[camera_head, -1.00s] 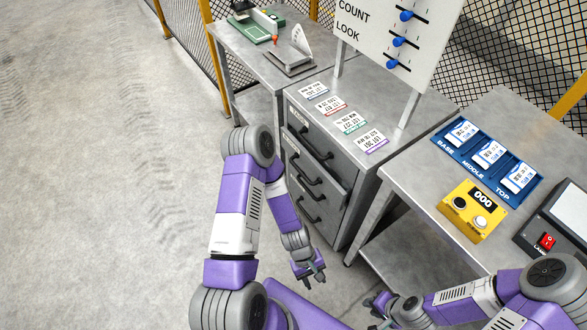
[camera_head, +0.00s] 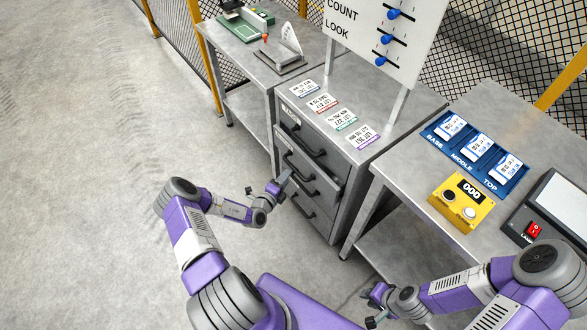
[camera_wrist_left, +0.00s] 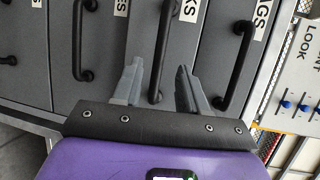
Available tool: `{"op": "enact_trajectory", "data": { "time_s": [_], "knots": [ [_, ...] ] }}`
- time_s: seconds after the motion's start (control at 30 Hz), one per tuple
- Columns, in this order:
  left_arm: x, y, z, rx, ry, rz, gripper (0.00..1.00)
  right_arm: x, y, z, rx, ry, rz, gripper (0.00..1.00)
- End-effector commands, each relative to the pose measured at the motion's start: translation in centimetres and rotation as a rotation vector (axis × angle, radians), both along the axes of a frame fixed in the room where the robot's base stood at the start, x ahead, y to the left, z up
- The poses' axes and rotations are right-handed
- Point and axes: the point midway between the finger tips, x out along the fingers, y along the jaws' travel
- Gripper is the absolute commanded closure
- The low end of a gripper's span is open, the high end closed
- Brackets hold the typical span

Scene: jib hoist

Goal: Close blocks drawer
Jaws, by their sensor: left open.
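The grey drawer cabinet (camera_head: 335,200) has a stack of drawers with black bar handles. The blocks drawer (camera_wrist_left: 178,45), its label cut off to "KS" in the left wrist view, appears to stand out a little from the cabinet; its exact opening is hard to judge. My left gripper (camera_head: 283,180) is at the cabinet front in the head view. In the left wrist view its fingers (camera_wrist_left: 160,85) are open, one on each side of that drawer's black handle (camera_wrist_left: 161,50); contact cannot be told. My right gripper (camera_head: 371,306) is open and empty, low beside the right-hand table.
The "AGS" drawer handle (camera_wrist_left: 238,65) and another handle (camera_wrist_left: 82,40) flank the fingers. Label cards (camera_head: 342,120) lie on the cabinet top under a slider board (camera_head: 385,35). The right-hand table (camera_head: 410,165) holds a blue tray and yellow counter box. Floor at left is clear.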

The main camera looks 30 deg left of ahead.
Motion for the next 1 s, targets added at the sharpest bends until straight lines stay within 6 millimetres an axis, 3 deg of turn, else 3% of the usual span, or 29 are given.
{"op": "enact_trajectory", "data": {
  "time_s": [0.4,0.8,0.83,1.0],
  "knots": [
    [6.0,-0.1,-1.3,0.001,-0.001,-0.002,0.58,0.0,0.0,-2.1,0.0,0.0,0.0,0.73],
    [7.0,-0.1,-1.3,0.001,0.0,-0.002,0.58,0.0,0.0,-2.3,0.0,0.0,0.0,0.73],
    [7.0,-0.1,-1.3,0.001,0.0,-0.002,0.59,0.0,0.0,-2.3,0.0,0.0,0.0,0.73],
    [7.0,-0.1,-1.3,0.001,0.0,-0.002,0.85,0.0,0.0,-2.3,0.0,0.0,0.0,0.73]
  ]
}}
